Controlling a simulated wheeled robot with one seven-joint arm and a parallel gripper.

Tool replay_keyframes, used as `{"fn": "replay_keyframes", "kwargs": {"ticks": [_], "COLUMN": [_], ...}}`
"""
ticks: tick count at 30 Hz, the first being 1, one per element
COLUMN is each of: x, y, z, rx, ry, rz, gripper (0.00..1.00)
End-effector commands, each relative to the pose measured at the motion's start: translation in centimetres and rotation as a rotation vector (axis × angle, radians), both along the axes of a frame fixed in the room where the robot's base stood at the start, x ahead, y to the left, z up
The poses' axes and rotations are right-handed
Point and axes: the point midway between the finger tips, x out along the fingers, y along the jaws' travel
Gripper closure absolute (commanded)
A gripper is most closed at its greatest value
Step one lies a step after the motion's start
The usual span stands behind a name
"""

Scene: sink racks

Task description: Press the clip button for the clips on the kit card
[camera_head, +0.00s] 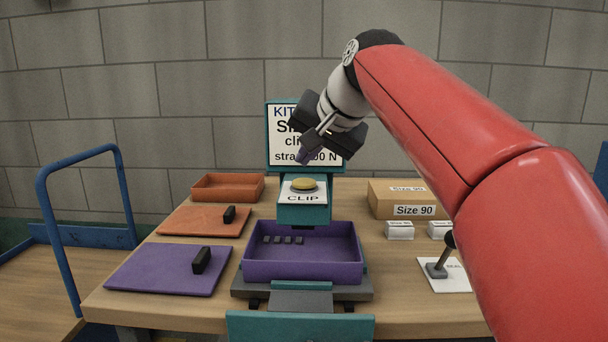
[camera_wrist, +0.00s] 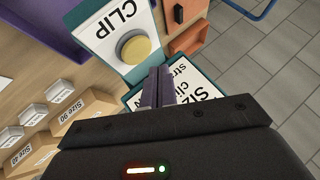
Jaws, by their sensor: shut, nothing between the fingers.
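The yellow clip button (camera_head: 304,184) sits on top of a teal dispenser (camera_head: 304,214) labelled CLIP. The button also shows in the wrist view (camera_wrist: 135,48). The white kit card (camera_head: 281,154) stands behind it in a teal frame; my gripper hides much of its text, leaving parts such as "KIT", "Si" and "cli" readable. Several dark clips (camera_head: 283,240) lie in the purple tray.
The purple tray (camera_head: 303,268) sits below the dispenser. Left are a purple lidded panel (camera_head: 160,268), an orange panel (camera_head: 195,221) and an orange tray (camera_head: 228,188). Right are a "Size 90" box (camera_head: 390,200), small white boxes (camera_head: 399,231) and a dark lever (camera_head: 437,269) on a white plate.

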Motion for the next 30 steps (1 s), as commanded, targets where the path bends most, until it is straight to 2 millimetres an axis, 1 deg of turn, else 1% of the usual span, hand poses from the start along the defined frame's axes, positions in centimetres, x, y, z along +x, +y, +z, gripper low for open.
{"fn": "replay_keyframes", "kwargs": {"ticks": [1,3,4,10,14,30], "x": [0.0,0.0,0.0,0.1,0.0,0.0], "y": [0.0,0.0,0.0,0.0,0.0,0.0], "z": [1.2,1.8,1.8,3.4,3.7,3.6], "rx": [0.0,0.0,0.0,0.001,0.001,0.0], "ry": [0.0,0.0,-0.002,-0.002,-0.001,0.0], "rz": [0.0,0.0,0.001,0.001,0.0,0.0], "gripper": [1.0,1.0,1.0,1.0,1.0,1.0]}}
